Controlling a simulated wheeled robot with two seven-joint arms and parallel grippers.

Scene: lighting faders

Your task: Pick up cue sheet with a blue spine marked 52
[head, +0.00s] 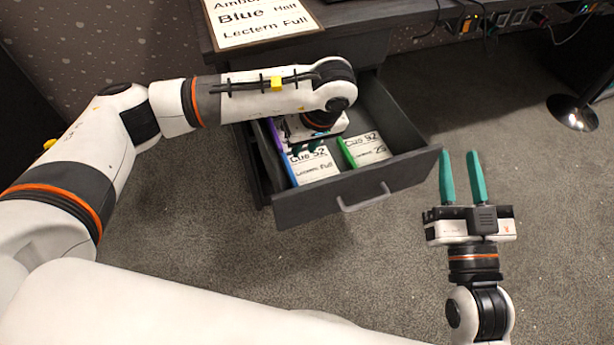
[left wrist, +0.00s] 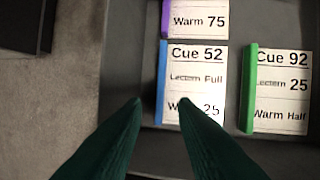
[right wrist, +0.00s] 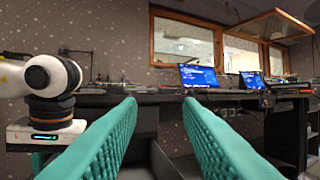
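The cue sheet marked 52 (left wrist: 205,75) has a blue spine (left wrist: 162,82) on its left edge and lies in the open drawer (head: 290,212). It also shows in the head view (head: 316,168), partly covered by my left gripper. My left gripper (left wrist: 160,101) is over the drawer, pointing down, its fingertips apart at the sheet's spine side with nothing between them. In the left wrist view its right finger covers part of the sheet's lower text. I cannot tell whether the fingers touch the sheet. My right gripper (head: 461,155) is open and empty, right of the drawer.
A green-spined sheet marked 92 (left wrist: 282,88) lies right of the blue one. A purple-spined sheet (left wrist: 197,20) lies behind it. The drawer's front panel and handle (head: 364,197) stick out toward me. A sign (head: 262,20) lies on the desk above.

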